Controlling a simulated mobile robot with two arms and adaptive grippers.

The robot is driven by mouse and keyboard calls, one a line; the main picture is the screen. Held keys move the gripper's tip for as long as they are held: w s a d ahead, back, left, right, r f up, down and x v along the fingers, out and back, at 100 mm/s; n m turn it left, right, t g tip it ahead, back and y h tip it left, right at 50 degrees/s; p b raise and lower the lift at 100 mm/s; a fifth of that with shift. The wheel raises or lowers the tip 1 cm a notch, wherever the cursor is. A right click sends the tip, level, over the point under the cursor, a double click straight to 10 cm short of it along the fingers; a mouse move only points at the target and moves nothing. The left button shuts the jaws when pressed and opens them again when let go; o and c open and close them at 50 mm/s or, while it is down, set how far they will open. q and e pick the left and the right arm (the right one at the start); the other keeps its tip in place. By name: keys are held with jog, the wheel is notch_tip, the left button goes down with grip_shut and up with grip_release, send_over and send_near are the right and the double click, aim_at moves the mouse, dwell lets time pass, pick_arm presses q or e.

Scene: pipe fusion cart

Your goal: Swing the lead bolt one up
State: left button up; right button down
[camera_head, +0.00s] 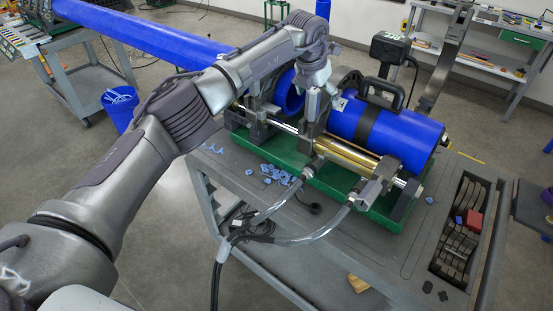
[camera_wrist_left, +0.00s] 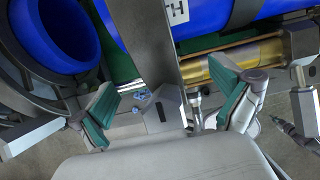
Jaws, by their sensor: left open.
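The fusion machine sits in a green tray (camera_head: 297,178) on a grey cart. Its clamps hold a thick blue pipe (camera_head: 390,135), with a brass cylinder (camera_head: 345,158) in front. My left gripper (camera_head: 322,106) reaches down over the clamp between the two pipe parts. In the left wrist view its teal-padded fingers (camera_wrist_left: 170,102) are spread apart. A grey metal clamp bar (camera_wrist_left: 155,50) with a block at its end lies between them. A small metal bolt-like part (camera_wrist_left: 195,108) shows beside the block. I cannot tell for sure which part is lead bolt one. My right gripper is out of view.
A long blue pipe (camera_head: 145,32) runs in from the upper left, near a blue bin (camera_head: 120,108). Blue shavings (camera_head: 277,174) and hoses (camera_head: 275,208) lie on the cart front. A slotted tool recess (camera_head: 462,235) is at the right.

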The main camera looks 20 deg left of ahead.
aim_at(316, 88)
pick_arm(q)
jog(key=shift+r, duration=0.25)
jog(key=p+v, duration=0.1)
jog(key=v, duration=0.4)
jog(key=shift+p, duration=0.4)
jog(key=shift+p+v, duration=0.4)
jog(key=shift+v, duration=1.35)
jog(key=shift+f, duration=0.1)
